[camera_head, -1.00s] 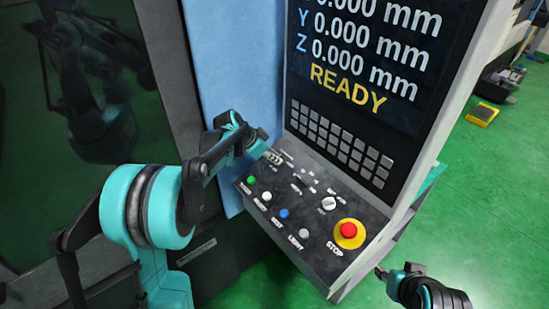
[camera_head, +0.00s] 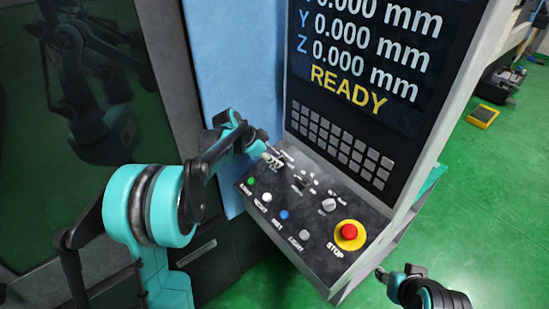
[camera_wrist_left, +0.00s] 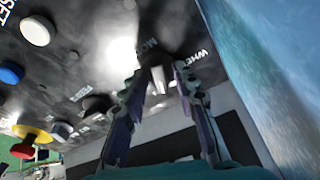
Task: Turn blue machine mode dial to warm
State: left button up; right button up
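The control panel (camera_head: 310,240) slopes out below the display of the machine. In the left wrist view a dark dial with a light pointer (camera_wrist_left: 158,80) sits beside lettering that starts "MO", with other lettering to its right. My left gripper (camera_wrist_left: 158,73) is open, with one finger on each side of this dial; I cannot tell whether they touch it. In the head view my left gripper (camera_head: 274,160) is at the panel's upper left corner and hides the dial there. My right gripper (camera_head: 381,273) is low at the right, away from the panel; its finger opening is unclear.
The panel also carries a black selector (camera_head: 302,180), a grey knob (camera_head: 328,205), a red stop button (camera_head: 348,231) on yellow, and green, white, blue and grey buttons. A keypad (camera_head: 340,145) is above. A blue machine wall (camera_head: 235,65) stands close at the left.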

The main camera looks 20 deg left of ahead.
pick_arm(q)
jog(key=v, duration=1.2)
jog(key=shift+w, duration=0.1)
jog(key=s+d+f+n+t+y+b, duration=0.1)
jog(key=s+d+f+n+y+b, duration=0.1)
jog(key=s+f+n+b, duration=0.4)
jog(key=s+d+f+n+y+b, duration=0.3)
jog(key=s+d+f+n+b, duration=0.2)
jog(key=s+f, duration=1.1)
jog(key=s+n+b, duration=0.1)
jog(key=s+b, duration=0.2)
jog(key=s, duration=0.2)
jog(key=shift+s+d+t, duration=0.25)
jog(key=shift+s+t, duration=0.1)
jog(key=shift+t, duration=0.05)
